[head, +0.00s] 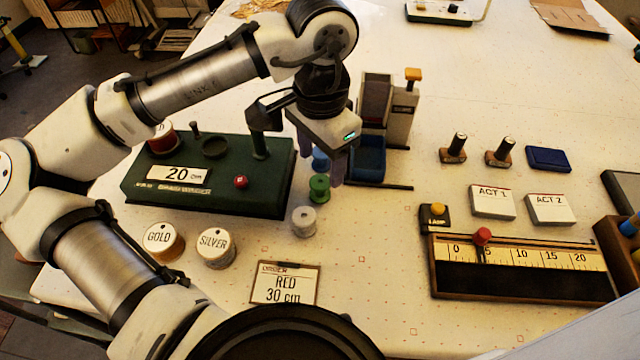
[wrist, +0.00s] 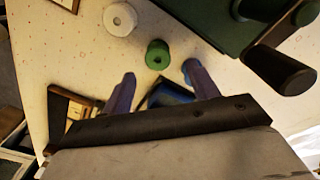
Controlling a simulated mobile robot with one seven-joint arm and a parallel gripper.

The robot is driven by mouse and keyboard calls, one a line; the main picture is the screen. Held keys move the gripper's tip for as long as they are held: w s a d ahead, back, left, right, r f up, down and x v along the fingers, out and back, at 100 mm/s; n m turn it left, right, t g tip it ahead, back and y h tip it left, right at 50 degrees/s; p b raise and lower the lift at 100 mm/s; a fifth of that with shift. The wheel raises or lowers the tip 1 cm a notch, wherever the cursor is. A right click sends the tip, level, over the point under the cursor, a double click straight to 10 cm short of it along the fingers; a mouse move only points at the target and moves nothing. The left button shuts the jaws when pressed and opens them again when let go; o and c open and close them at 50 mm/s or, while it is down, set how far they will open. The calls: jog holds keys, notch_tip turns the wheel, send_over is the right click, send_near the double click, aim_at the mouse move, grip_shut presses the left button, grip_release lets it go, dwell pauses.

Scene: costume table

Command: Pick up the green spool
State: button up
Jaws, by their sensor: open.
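The green spool (head: 319,187) stands upright on the white table, just right of the green machine. It also shows in the wrist view (wrist: 157,54), just beyond the fingertips and between their lines. My gripper (head: 331,172) is open and empty, pointing down above and slightly behind the spool. Both fingers show apart in the wrist view (wrist: 159,73). A white spool (head: 304,222) stands in front of the green one, apart from it. A blue object (head: 320,159), perhaps another spool, is behind the green spool, partly hidden by my gripper.
The green machine (head: 210,205) marked 20 cm is to the left, its crank handle (wrist: 280,70) close to my gripper. A dispenser with a blue tray (head: 369,160) stands behind right. Gold (head: 165,243) and silver (head: 216,249) spools sit front left. Table right of the spools is clear.

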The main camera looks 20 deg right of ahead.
aim_at(320, 182)
jog(key=shift+s+a+f+p, duration=0.1)
jog(key=shift+f+p, duration=0.15)
jog(key=shift+f, duration=1.2)
jog(key=shift+s+f+p, duration=0.1)
jog(key=shift+f+p, duration=0.15)
jog(key=shift+f, duration=1.2)
jog(key=c, duration=1.1)
jog(key=shift+o, duration=0.2)
jog(key=shift+r, duration=0.15)
